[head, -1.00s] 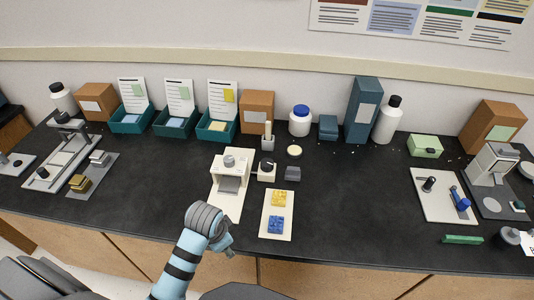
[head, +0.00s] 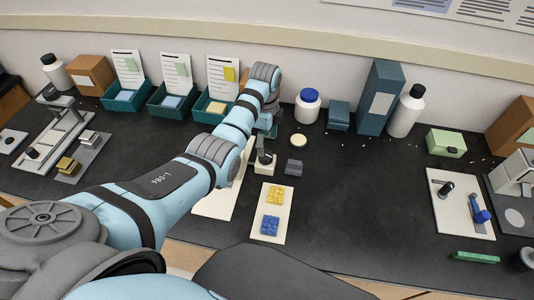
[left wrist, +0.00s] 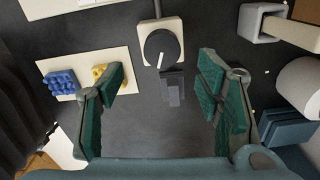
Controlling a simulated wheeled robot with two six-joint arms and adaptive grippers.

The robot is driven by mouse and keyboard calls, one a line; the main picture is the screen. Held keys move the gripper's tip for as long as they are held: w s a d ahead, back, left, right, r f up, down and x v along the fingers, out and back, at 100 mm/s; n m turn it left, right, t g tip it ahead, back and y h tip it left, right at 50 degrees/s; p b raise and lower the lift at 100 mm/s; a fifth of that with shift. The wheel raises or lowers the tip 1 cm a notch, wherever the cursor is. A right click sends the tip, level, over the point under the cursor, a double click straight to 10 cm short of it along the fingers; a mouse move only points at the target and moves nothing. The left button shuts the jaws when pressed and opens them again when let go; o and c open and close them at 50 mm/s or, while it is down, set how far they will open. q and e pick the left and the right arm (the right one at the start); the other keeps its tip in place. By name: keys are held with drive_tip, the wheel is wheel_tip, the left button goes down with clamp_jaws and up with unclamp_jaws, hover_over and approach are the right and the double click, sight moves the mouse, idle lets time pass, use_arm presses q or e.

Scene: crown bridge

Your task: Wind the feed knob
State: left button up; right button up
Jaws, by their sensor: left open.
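A black round knob (head: 265,157) sits on a small cream block (head: 264,168) on the dark bench. In the left wrist view the knob (left wrist: 160,47) shows a white mark on its face, and a dark rod runs from the block to the frame's top edge. The cream machine beside the knob is mostly hidden by my arm.
A dark grey block (head: 293,167) lies right of the knob. A cream tray (head: 284,222) with yellow and blue studded pieces is in front. Bottles and boxes line the wall.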

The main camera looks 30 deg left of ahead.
sight(266, 155)
use_arm(q)
drive_tip(key=f, duration=0.2)
drive_tip(key=f+b, duration=0.1)
drive_tip(key=f, duration=0.2)
drive_tip(key=shift+s, duration=0.2)
drive_tip(key=shift+w+f+b, duration=0.25)
drive_tip(key=shift+f, duration=0.35)
drive_tip(key=shift+w+f+b, duration=0.2)
drive_tip(key=shift+f+b, duration=0.05)
drive_tip(key=shift+f, duration=0.3)
drive_tip(key=shift+w+f, duration=0.1)
drive_tip(key=shift+f, duration=0.05)
drive_tip(key=shift+s, duration=0.25)
drive_tip(key=shift+c, duration=0.4)
drive_tip(key=c, duration=1.1)
drive_tip(key=shift+n, duration=0.3)
